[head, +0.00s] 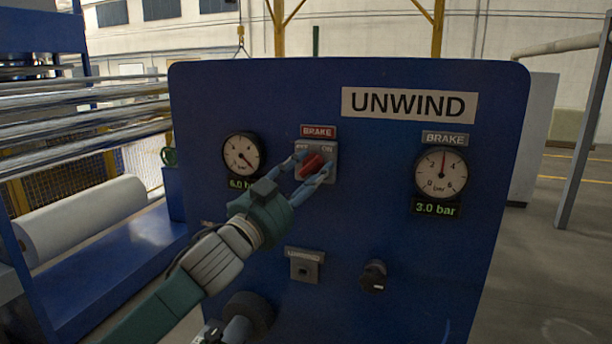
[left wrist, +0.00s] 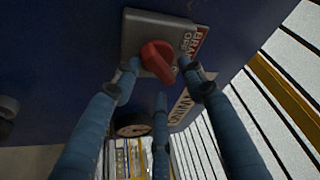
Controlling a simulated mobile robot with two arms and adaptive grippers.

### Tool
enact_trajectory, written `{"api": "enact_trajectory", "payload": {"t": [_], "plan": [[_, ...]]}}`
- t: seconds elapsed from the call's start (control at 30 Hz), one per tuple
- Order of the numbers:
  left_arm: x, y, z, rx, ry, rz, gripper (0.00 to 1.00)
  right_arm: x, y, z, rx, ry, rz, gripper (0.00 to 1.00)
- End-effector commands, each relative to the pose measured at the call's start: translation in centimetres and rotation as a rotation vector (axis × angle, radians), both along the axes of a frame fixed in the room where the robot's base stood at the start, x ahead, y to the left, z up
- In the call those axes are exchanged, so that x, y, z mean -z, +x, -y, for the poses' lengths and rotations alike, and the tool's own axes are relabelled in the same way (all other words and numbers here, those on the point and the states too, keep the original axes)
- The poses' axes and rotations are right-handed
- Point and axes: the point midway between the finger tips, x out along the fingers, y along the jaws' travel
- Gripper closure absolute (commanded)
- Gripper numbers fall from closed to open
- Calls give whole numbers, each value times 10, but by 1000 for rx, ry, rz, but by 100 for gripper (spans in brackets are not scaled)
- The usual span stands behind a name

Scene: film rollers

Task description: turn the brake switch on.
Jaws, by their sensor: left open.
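The brake switch is a red handle (head: 313,165) on a grey plate (head: 331,175) beneath a red BRAKE label, with ON readable at the plate's upper right. The handle slants from lower left to upper right. My left gripper (head: 307,167) is open, with its blue fingers around the handle. In the left wrist view the red handle (left wrist: 158,60) shows between the tips of two fingers of my left gripper (left wrist: 160,78), with a third finger below. Whether any fingertip touches the handle I cannot tell. My right gripper is not identifiable.
The blue UNWIND panel (head: 400,255) carries a left gauge (head: 241,153), a right brake gauge (head: 441,173) reading 3.0 bar, a lower UNWIND switch (head: 304,265) and a black knob (head: 374,276). Metal rollers (head: 90,120) and a white roll (head: 85,220) are at left.

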Motion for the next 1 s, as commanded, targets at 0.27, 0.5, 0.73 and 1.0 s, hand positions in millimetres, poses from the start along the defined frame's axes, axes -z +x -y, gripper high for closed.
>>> {"api": "enact_trajectory", "payload": {"t": [0.27, 0.5, 0.73, 1.0], "plan": [[12, -29, -21, -1, 1, -2, 58, 0, 0, 0, 0, 0, 0, 52], [26, -69, -49, -2, 2, -4, 58, 0, 0, -1, 1, 1, 0, 52], [32, -91, -64, -1, 0, -1, 58, 0, 0, -1, 1, 1, 0, 52], [32, -95, -66, 0, 1, 1, 58, 0, 0, -1, 1, 1, 0, 52]]}}
